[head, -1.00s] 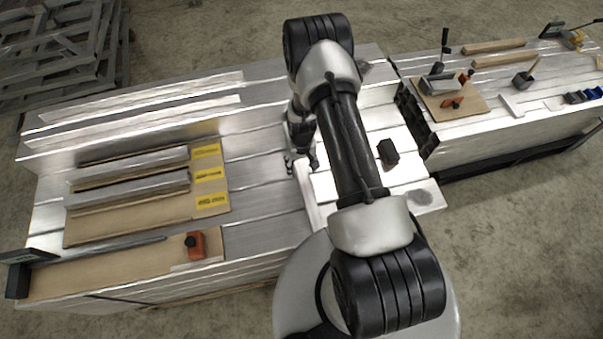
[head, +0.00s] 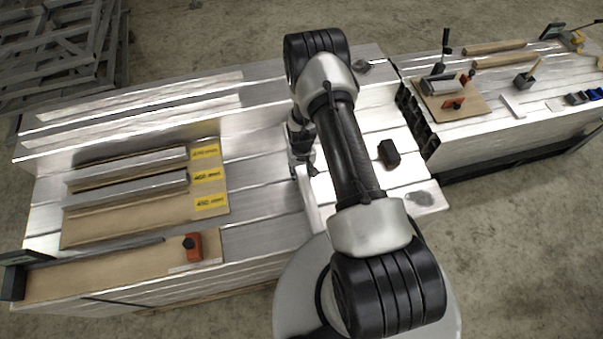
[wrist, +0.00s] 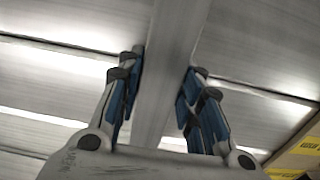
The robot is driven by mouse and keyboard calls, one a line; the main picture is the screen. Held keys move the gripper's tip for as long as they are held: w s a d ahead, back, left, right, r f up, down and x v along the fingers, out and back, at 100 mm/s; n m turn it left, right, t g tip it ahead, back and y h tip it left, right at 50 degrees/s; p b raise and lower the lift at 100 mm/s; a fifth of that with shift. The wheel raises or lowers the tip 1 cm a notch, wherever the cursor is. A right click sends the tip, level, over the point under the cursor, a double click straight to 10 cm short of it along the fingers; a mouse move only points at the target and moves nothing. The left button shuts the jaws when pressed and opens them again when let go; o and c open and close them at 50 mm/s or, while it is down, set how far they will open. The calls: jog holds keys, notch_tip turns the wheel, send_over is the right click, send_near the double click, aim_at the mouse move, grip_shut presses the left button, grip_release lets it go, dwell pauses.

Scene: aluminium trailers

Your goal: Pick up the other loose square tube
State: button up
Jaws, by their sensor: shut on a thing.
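A pale metal square tube (head: 312,207) lies across the grooved aluminium bench, partly hidden by my arm in the head view. In the wrist view the tube (wrist: 171,40) runs away between the blue-padded fingers. My gripper (wrist: 165,66) is shut on it, with one finger on each side. In the head view my gripper (head: 302,172) is low at the tube's far end. I cannot tell whether the tube touches the bench.
Two grey tubes (head: 130,159) (head: 130,188) lie on a brown board (head: 150,217) with yellow labels (head: 208,176) at left. An orange-and-black device (head: 193,246) is in front. A black block (head: 388,153) stands right of my arm. A second bench (head: 480,125) holds tools.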

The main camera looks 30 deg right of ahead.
grip_shut()
jog(key=shift+r, duration=0.1)
